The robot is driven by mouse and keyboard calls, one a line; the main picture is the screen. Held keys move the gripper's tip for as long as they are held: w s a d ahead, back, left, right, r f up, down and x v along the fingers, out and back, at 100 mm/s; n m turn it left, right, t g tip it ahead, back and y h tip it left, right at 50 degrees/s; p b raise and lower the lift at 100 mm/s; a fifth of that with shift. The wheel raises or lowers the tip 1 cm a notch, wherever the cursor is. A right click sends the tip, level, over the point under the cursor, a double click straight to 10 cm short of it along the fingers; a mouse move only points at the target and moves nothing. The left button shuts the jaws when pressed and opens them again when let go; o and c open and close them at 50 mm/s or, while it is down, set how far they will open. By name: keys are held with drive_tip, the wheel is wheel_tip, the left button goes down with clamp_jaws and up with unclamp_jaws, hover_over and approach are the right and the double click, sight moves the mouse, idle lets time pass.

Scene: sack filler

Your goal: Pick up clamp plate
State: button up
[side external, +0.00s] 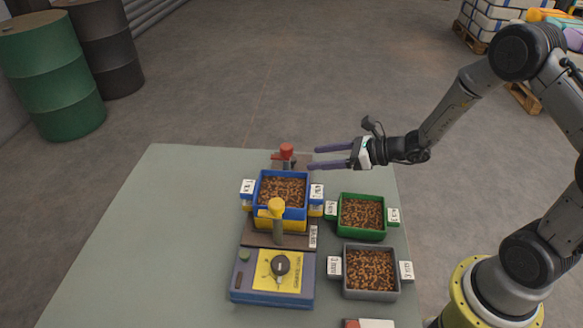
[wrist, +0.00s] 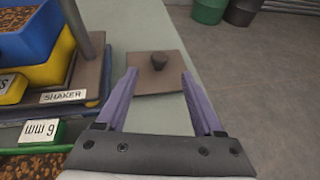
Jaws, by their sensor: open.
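The clamp plate appears to be the flat brown square plate with a dark round knob (wrist: 157,74) in the wrist view. It lies on the table just beyond my fingertips, and the knob stands up from its middle. My gripper (side external: 312,158) is open and empty, its two purple fingers level above the back of the table and pointing left in the side view. In the wrist view my gripper (wrist: 158,80) has a finger on each side of the view of the knob, without visible contact.
The shaker base (wrist: 80,95) and a grey post (wrist: 80,30) stand close left of the plate. A blue tray of brown pellets (side external: 302,180) sits on the shaker. Green (side external: 362,236) and grey (side external: 345,290) trays stand to the right. The table's left side (side external: 150,230) is clear.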

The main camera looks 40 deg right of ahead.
drive_tip(key=x, duration=0.8)
drive_tip(key=shift+w+a, duration=0.25)
clamp_jaws()
drive_tip(key=shift+r, duration=0.1)
idle(1.1)
